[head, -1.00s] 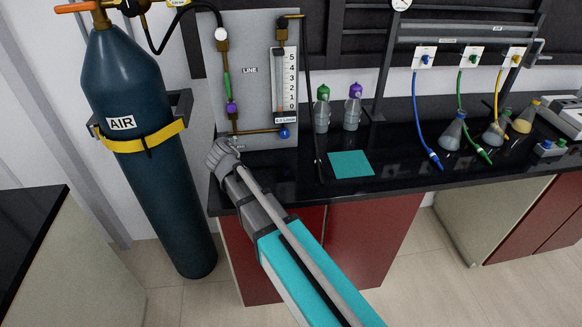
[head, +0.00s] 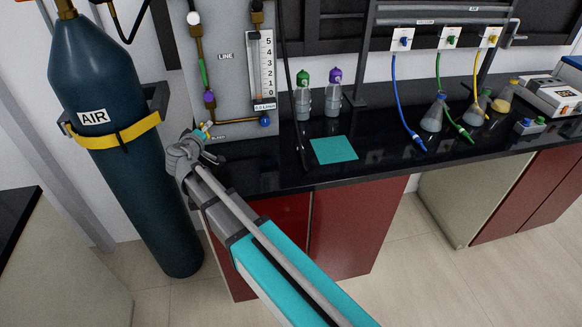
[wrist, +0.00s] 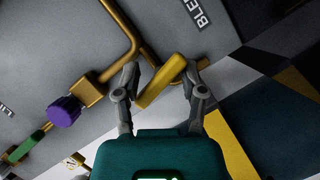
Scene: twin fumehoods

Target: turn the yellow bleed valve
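The yellow bleed valve lever (wrist: 162,80) shows in the wrist view, tilted, between the two fingers of my gripper (wrist: 162,75). The fingers stand apart on either side of it. Its top end is close to the right fingertip; I cannot tell whether they touch. A brass pipe runs to the valve on the grey panel, beside the BLEED label (wrist: 197,12). In the head view, my gripper (head: 203,138) is at the lower left of the panel, and a small yellow piece of the valve (head: 206,127) shows just above it. The arm partly hides this spot.
The grey panel (head: 228,90) carries a flowmeter (head: 261,70), a purple fitting and a blue knob. The AIR cylinder (head: 110,70) stands close on the left. Two bottles (head: 304,98) and a teal mat (head: 334,149) are to the right on the black bench.

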